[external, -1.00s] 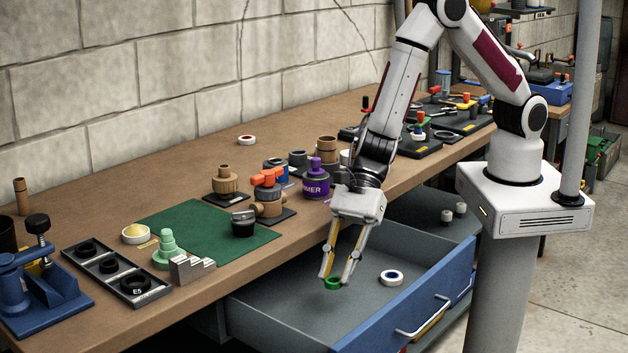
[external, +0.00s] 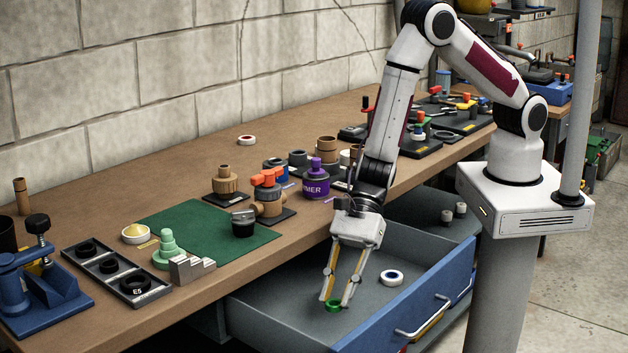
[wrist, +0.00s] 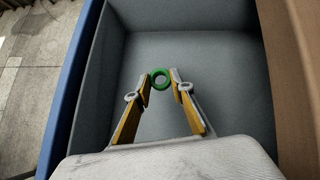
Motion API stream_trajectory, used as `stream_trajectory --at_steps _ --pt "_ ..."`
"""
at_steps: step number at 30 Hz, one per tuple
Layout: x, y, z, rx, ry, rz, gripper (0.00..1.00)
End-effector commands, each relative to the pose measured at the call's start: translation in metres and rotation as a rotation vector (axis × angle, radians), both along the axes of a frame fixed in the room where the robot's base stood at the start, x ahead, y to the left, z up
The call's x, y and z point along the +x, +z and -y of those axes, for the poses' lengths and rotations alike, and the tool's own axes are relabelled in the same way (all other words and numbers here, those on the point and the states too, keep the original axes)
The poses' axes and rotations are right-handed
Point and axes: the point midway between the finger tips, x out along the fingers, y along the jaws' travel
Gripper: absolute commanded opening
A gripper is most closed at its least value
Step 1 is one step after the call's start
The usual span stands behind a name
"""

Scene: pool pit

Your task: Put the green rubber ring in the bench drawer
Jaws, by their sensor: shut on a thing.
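The green rubber ring (external: 333,305) is between the fingertips of my gripper (external: 334,300), inside the open bench drawer (external: 285,306). In the wrist view the ring (wrist: 160,78) sits between the two yellow-padded fingers of my gripper (wrist: 161,84), which are shut on it. The grey drawer floor (wrist: 185,52) lies below it. The ring is low in the drawer; I cannot tell whether it touches the floor. The drawer's blue front (external: 412,300) has a pale handle.
The wooden bench (external: 215,280) edge runs along the drawer's left side. Much of the drawer floor is clear.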

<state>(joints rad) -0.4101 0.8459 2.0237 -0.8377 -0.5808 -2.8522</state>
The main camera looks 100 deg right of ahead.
Motion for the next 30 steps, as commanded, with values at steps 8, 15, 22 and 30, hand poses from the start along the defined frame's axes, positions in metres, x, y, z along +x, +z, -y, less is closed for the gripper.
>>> stream_trajectory --at_steps 8,15,22,30 --pt "0.0 -0.011 0.0 0.0 0.001 0.001 0.14" --pt "0.0 -0.011 0.0 0.001 0.0 0.001 0.14" --pt "0.0 -0.021 0.0 0.0 -0.001 -0.001 0.14" --pt "0.0 -0.044 0.0 0.0 -0.001 -0.001 0.14"
